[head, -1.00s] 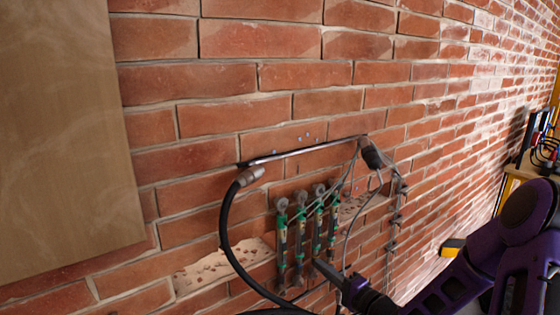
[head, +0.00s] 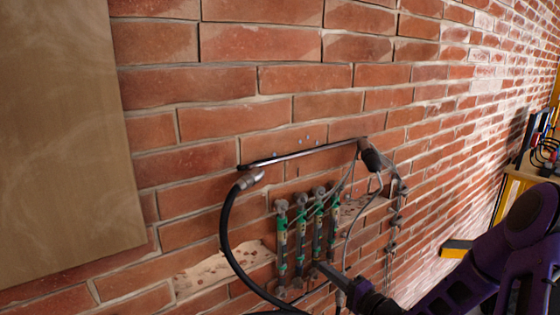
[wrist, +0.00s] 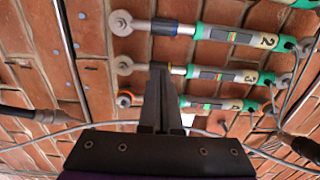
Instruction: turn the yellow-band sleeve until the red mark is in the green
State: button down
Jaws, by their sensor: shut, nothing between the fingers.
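In the wrist view, several green-ended rod units are fixed to the brick wall. The unit marked 3 (wrist: 225,75) has a narrow yellow band (wrist: 178,70) on its metal sleeve, beside my fingertips. Its small striped window (wrist: 239,77) shows green and reddish colours; where the red mark stands is too small to tell. My gripper (wrist: 160,70) is shut and empty, its tips overlapping this unit's rod in the picture; I cannot tell whether they touch. In the head view my gripper (head: 322,266) is at the lower ends of the upright units (head: 301,230).
The unit marked 2 (wrist: 235,37), with a blue band, and the lowest unit (wrist: 215,104) lie close on either side. Grey cables run around the units. A black hose (head: 228,230) hangs left of them, below a dark bar (head: 300,152). A wooden board (head: 65,130) covers the wall at left.

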jog(key=shift+w+a, duration=0.25)
jog(key=shift+w, duration=0.2)
dwell(0.7)
jog(key=shift+s+d, duration=0.1)
jog(key=shift+s+d, duration=0.15)
jog(key=shift+s, duration=0.1)
jog(key=shift+s+d+p, duration=0.1)
jog(key=shift+p, duration=0.2)
jog(key=p+v, duration=0.1)
jog(key=v, duration=0.5)
jog(key=shift+s+d, duration=0.25)
jog(key=shift+s, duration=0.05)
